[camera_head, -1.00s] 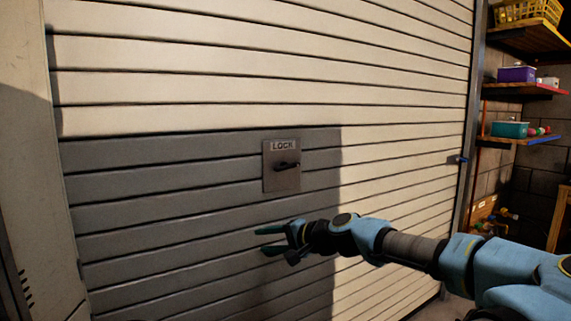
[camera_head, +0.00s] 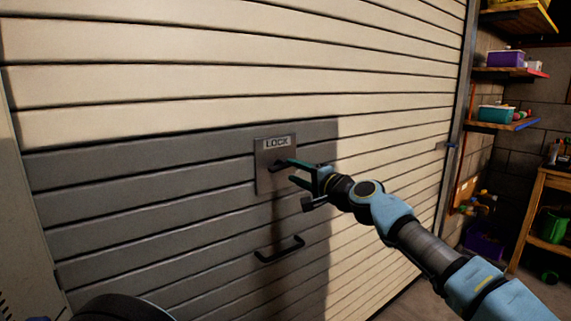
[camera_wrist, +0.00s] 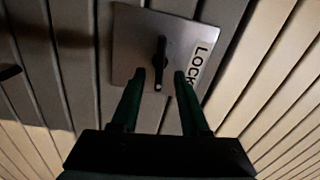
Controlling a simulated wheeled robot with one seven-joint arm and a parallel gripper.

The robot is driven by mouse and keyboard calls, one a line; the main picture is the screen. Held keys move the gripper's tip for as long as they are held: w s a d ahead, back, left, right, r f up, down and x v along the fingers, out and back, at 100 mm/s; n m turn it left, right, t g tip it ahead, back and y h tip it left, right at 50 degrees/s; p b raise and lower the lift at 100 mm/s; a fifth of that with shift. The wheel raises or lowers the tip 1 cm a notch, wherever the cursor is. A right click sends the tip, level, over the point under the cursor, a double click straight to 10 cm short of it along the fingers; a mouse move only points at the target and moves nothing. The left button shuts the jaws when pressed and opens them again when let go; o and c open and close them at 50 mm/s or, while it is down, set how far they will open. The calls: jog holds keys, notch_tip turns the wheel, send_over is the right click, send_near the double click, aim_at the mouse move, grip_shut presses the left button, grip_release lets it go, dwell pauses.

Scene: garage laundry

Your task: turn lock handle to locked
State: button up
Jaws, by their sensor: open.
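The lock plate (camera_head: 264,180) with its "LOCK" label is mounted on the slatted roller door. The small dark lock handle (camera_head: 277,166) lies roughly sideways on it, partly hidden by my gripper (camera_head: 293,172). In the wrist view the plate (camera_wrist: 135,65) fills the top middle and the dark handle (camera_wrist: 160,62) points toward the camera's lower side. My gripper (camera_wrist: 159,77) is open, its two green fingers on either side of the handle's lower end, with gaps showing. I cannot tell whether the fingertips reach past the handle in depth.
A black pull handle (camera_head: 279,249) sticks out of the door (camera_head: 180,95) below the plate. Shelves with a purple box (camera_head: 505,58) and a teal box (camera_head: 496,113) stand at the right. A wooden stand (camera_head: 540,200) is at far right.

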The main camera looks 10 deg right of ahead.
aim_at(285, 168)
jog(key=shift+p+x, duration=0.5)
jog(key=shift+x, duration=1.65)
grip_shut()
